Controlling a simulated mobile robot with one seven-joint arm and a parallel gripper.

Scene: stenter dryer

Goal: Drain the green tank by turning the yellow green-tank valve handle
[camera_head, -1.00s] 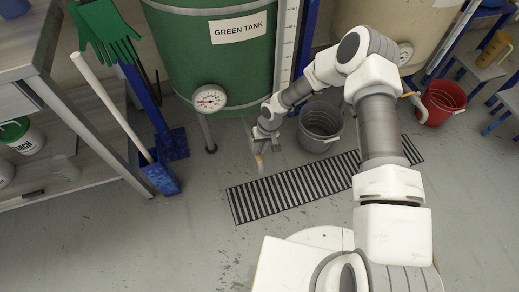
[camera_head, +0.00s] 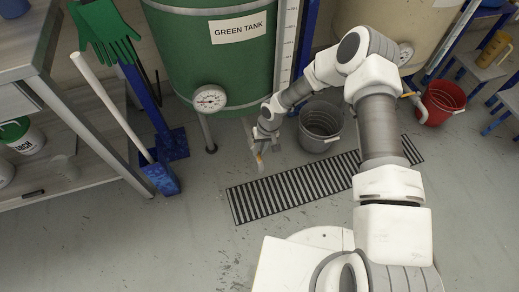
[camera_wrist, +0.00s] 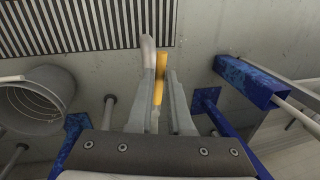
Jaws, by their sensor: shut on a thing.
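The green tank (camera_head: 215,55), labelled GREEN TANK, stands at the top of the head view. My gripper (camera_head: 262,148) is low at the tank's front right, beside its outlet. In the wrist view the yellow valve handle (camera_wrist: 160,80) sits between the two fingers of my gripper (camera_wrist: 160,105), which are shut on it. A pale grey outlet pipe (camera_wrist: 148,52) runs close beside the handle. The handle is mostly hidden by my gripper in the head view, and its exact turn cannot be told. No flowing liquid is visible.
A striped floor drain (camera_head: 300,190) lies in front of the tank. A grey bucket (camera_head: 320,128) stands right of my gripper. A dial gauge (camera_head: 209,98) is on the tank. A blue-based tool (camera_head: 160,178) leans at the left, near a shelf (camera_head: 85,135).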

